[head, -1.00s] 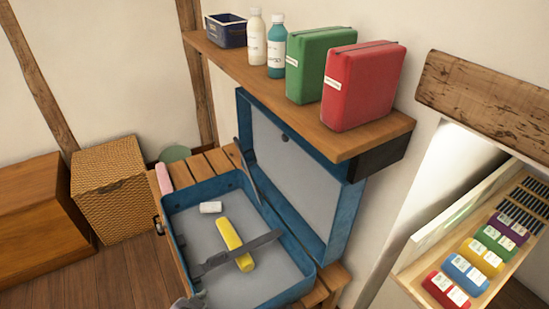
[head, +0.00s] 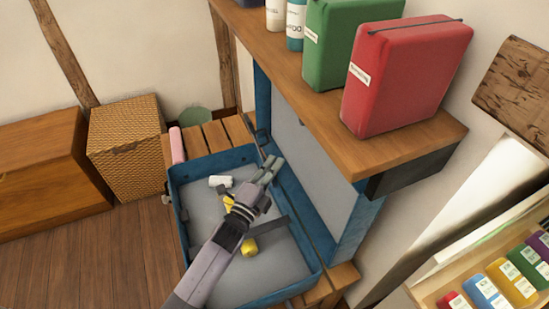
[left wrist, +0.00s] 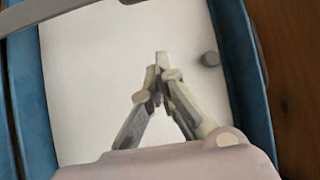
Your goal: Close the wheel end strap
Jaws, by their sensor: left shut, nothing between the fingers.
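An open blue suitcase (head: 265,300) lies on a slatted wooden bench, its lid (head: 352,225) raised under the shelf. One dark strap (head: 272,226) lies across the case over a yellow item (head: 250,247), partly behind my arm. A second dark strap (head: 263,138) stands up near the far end by the lid. I cannot tell which is the wheel end strap. My left gripper (head: 272,167) is shut and empty, above the case and close to the far strap. In the left wrist view its fingertips (left wrist: 161,62) meet before a pale lining; a grey strap (left wrist: 70,12) crosses the upper left.
A white item (head: 220,181) lies in the case. Above the lid, a wooden shelf (head: 410,150) carries a green bag (head: 345,45), a red bag (head: 405,75) and bottles. A wicker basket (head: 125,145) stands left. A drawer with coloured packs (head: 490,290) is at lower right. Floor at left is clear.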

